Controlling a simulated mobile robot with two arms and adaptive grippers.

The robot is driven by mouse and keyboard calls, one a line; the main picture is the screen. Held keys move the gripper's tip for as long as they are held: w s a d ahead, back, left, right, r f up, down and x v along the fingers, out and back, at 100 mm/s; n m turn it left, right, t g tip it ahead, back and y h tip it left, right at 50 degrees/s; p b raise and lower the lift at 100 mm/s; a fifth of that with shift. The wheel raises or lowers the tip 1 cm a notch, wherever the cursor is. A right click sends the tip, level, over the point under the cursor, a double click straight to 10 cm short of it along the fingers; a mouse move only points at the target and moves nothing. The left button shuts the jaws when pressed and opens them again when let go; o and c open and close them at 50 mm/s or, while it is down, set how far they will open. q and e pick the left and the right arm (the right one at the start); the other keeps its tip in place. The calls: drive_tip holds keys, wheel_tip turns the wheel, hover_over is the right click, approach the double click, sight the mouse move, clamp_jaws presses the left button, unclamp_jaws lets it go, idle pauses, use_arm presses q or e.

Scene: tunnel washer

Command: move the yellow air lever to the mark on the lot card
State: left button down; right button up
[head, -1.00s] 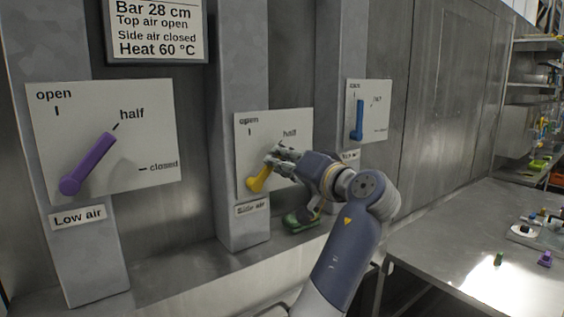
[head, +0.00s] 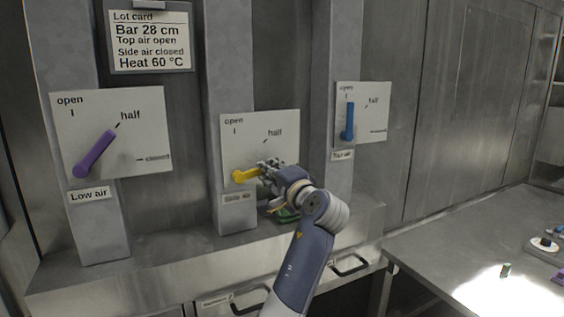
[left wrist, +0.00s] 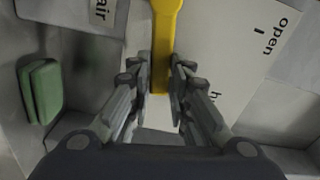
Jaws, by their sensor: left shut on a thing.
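The yellow lever (head: 246,174) sits on the middle white panel (head: 234,151), above a blurred label that seems to read "Side air". It points right, nearly level and slightly upward, below the "half" mark; my gripper hides the panel's right part, where no "closed" mark shows. My left gripper (head: 270,168) is shut on the lever's free end. In the left wrist view the lever (left wrist: 164,45) runs between the fingers (left wrist: 161,78). The lot card (head: 150,42) reads "Side air closed". My right gripper is not in view.
A purple lever (head: 96,155) at left points to "half" on the Low air panel. A blue lever (head: 349,121) at right points up to "open". A green object (head: 287,215) lies on the ledge below my gripper. A steel table (head: 450,245) with small items stands at right.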

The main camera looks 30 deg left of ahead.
use_arm(q)
drive_tip(key=shift+f+m+p, duration=0.6)
drive_tip(key=shift+m+p, duration=0.1)
drive_tip(key=shift+m, duration=0.4)
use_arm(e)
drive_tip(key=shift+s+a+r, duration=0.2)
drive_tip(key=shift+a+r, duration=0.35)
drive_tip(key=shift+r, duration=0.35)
use_arm(q)
drive_tip(key=c, duration=1.5)
unclamp_jaws()
drive_tip(key=shift+c, duration=0.2)
drive_tip(key=shift+o, duration=0.3)
drive_tip(key=shift+w+a+f, duration=0.1)
drive_tip(key=shift+w, duration=0.05)
drive_tip(key=v, duration=1.2)
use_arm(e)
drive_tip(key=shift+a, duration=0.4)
